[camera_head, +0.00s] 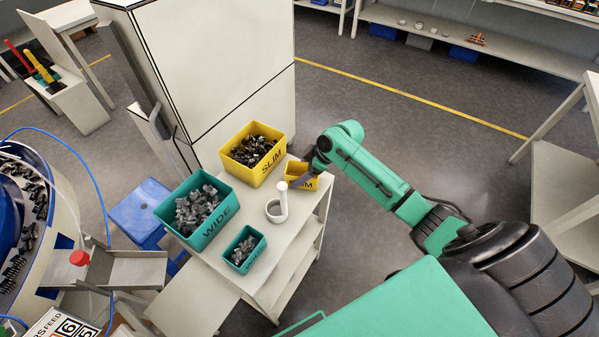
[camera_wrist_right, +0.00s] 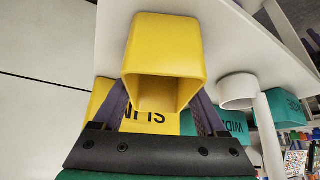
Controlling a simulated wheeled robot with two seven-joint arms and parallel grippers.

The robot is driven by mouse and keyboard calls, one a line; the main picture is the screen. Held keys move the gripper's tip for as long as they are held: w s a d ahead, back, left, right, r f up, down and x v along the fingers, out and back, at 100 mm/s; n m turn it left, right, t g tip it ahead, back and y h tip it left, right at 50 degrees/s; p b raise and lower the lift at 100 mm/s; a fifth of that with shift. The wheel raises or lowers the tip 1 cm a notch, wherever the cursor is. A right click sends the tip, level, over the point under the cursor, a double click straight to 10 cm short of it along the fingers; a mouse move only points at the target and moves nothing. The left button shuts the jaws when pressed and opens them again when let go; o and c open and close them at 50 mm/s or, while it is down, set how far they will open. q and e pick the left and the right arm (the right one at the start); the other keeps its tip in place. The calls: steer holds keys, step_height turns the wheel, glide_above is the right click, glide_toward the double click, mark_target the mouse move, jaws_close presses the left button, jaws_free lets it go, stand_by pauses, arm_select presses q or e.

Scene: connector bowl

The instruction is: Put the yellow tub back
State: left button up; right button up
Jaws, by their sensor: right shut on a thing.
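The small yellow tub (camera_head: 296,171), marked SLIM, is at the far right corner of the white table, beside the large yellow bin. My right gripper (camera_head: 309,166) is shut on it, reaching in from the right. In the right wrist view the tub (camera_wrist_right: 164,40) sits between the two purple fingers (camera_wrist_right: 162,108), its open mouth towards the camera. The part of its inside that shows looks empty. I cannot tell whether its base touches the table. My left gripper is not in view.
On the white table (camera_head: 298,232) stand a large yellow SLIM bin (camera_head: 240,163) and a large teal WIDE bin (camera_head: 176,225), both full of parts. A small teal tub (camera_head: 240,262) holds grey parts. A white ring with a post (camera_head: 274,211) stands close to the yellow tub.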

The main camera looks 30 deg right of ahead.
steer(key=o, duration=1.3)
steer(key=shift+o, duration=0.2)
steer(key=shift+r, duration=0.1)
steer(key=b+v, duration=0.1)
steer(key=v, duration=1.1)
